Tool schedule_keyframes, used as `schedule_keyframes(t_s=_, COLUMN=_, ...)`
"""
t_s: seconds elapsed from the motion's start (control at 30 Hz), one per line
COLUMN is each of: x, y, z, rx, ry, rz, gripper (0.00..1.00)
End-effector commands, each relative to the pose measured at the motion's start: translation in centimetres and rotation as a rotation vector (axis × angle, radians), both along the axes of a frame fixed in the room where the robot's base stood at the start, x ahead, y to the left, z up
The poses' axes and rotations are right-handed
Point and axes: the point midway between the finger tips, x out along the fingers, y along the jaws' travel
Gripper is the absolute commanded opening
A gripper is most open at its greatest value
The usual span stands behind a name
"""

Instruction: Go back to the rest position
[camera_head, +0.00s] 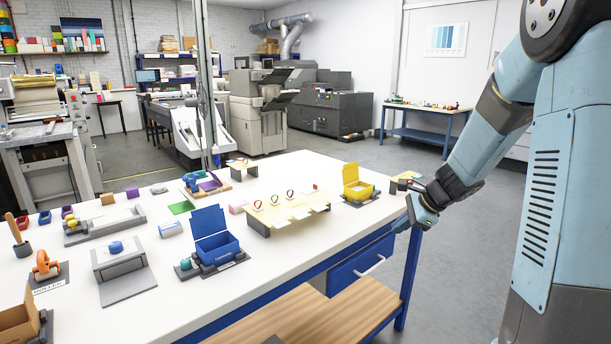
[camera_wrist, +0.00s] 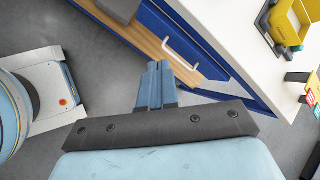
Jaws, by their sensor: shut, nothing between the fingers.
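My gripper (camera_head: 416,220) is at the right edge of the white worktable (camera_head: 300,259), close to the table's front right corner in the head view. In the wrist view my gripper (camera_wrist: 157,68) shows its two blue fingers together, with nothing between them. It points down toward the floor and the blue drawer front (camera_wrist: 185,45) with its white handle. The drawer (camera_head: 360,266) is closed in the head view. My arm comes down from the upper right.
A yellow open box (camera_head: 357,188) stands on the table near my gripper. A blue open box (camera_head: 217,248) and a light wooden stand (camera_head: 285,217) are farther left. A second table (camera_head: 425,113) stands at the back. The grey floor right of the worktable is clear.

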Motion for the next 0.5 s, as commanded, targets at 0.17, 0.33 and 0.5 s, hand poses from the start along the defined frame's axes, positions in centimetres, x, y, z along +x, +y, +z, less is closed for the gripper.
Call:
schedule_keyframes(t_s=0.17, x=-3.8, y=2.1, z=4.2, rx=-0.127, ry=-0.086, rz=0.21, gripper=0.0)
schedule_keyframes(t_s=0.33, x=-7.7, y=3.5, z=7.2, rx=-0.251, ry=-0.158, rz=0.401, gripper=0.0)
schedule_keyframes(t_s=0.5, x=-11.7, y=4.5, z=9.8, rx=-0.382, ry=-0.223, rz=0.582, gripper=0.0)
